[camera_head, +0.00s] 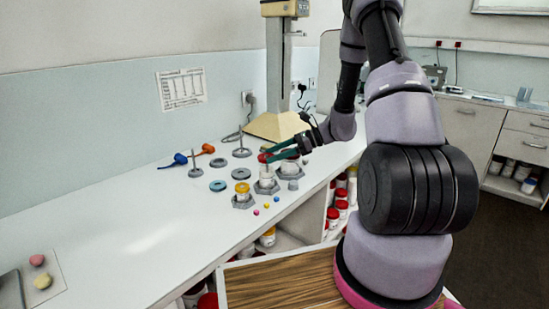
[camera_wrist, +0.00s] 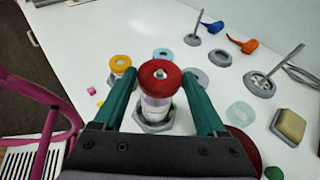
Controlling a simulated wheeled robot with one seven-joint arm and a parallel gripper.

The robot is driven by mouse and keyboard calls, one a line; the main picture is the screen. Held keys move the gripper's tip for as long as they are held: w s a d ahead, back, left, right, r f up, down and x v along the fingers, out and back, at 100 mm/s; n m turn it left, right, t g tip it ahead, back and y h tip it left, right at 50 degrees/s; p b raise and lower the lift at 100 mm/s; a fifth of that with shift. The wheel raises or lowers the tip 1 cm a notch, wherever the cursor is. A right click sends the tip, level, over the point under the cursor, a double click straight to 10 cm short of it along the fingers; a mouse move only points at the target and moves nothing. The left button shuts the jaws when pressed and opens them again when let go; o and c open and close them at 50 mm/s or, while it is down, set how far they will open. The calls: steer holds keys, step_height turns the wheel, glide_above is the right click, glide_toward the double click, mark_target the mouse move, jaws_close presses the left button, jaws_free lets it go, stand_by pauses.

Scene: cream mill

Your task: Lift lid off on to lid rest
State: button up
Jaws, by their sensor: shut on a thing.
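My gripper (camera_wrist: 160,72) has green fingers that close on the two sides of a red lid (camera_wrist: 160,80). The lid has a round metal knob at its centre and is above a clear jar with a white label (camera_wrist: 155,106). The jar stands upright in a grey hexagonal base (camera_wrist: 152,124). I cannot tell whether lid and jar touch. In the head view my gripper (camera_head: 268,158) is at the top of this jar (camera_head: 267,172), partly covering the lid.
A yellow-topped jar (camera_head: 242,188) stands at the front left of the held lid. Upright rods on round bases (camera_head: 242,152) and orange (camera_head: 206,149) and blue (camera_head: 180,158) tools are behind. Small coloured pieces (camera_head: 266,205) lie near the bench edge.

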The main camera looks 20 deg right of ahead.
steer(key=shift+r, duration=1.5)
steer(key=shift+s, duration=0.1)
steer(key=shift+s+d, duration=1.95)
steer(key=shift+s, duration=0.9)
steer(key=w+d+f, duration=0.1)
steer(key=f, duration=0.1)
steer(key=w+d+f, duration=0.1)
steer(key=d+f, duration=0.1)
steer(key=w+d+f, duration=0.1)
steer(key=f, duration=0.1)
steer(key=shift+w+d, duration=0.15)
steer(key=shift+d, duration=0.2)
steer(key=shift+f, duration=2.6)
steer(key=shift+f, duration=0.3)
